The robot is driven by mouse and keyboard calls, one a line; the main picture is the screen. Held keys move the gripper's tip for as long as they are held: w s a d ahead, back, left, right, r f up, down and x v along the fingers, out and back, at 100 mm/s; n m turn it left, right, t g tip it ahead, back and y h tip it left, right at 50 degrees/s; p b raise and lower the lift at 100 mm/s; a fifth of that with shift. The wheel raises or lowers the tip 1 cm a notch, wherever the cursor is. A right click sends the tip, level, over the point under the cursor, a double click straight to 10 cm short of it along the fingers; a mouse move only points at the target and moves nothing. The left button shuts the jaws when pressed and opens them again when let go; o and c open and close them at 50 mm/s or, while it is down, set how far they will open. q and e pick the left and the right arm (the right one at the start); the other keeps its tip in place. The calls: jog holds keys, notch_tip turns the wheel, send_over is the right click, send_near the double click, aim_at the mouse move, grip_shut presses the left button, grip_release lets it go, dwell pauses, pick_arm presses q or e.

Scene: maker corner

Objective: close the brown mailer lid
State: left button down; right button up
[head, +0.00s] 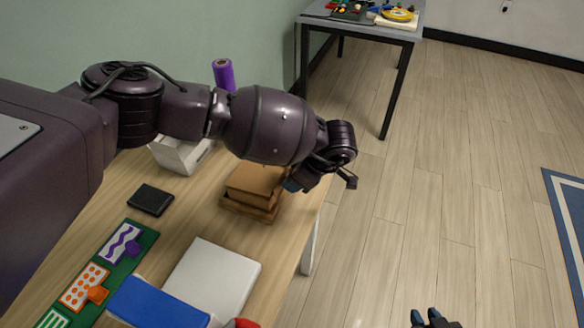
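The brown mailer (247,203) sits near the right edge of the wooden table. Its brown lid (257,178) lies over the box, with a lower rim showing in front; whether it is fully down I cannot tell. My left arm reaches across from the left above the table. My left gripper (312,184) is at the mailer's right side, with a blue fingertip close to the lid. Contact and its finger opening are hidden by the wrist.
A white open box (182,154) and a purple roll (224,74) stand behind the mailer. A black square (151,200), a green board with coloured pieces (123,242), a white box (214,276) and a blue item (155,305) lie nearer. A grey table (372,27) stands far off.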

pick_arm(q)
jog(key=shift+d+f+t+y, duration=0.1)
jog(key=shift+f+t+y, duration=0.2)
jog(key=shift+f+y, duration=0.55)
jog(key=shift+f, duration=0.1)
jog(key=c, duration=0.8)
grip_release()
jog(key=shift+c, duration=0.2)
jog(key=v, duration=1)
jog(key=shift+d+r, duration=0.15)
jog(key=shift+r, duration=0.25)
jog(key=shift+s, duration=0.1)
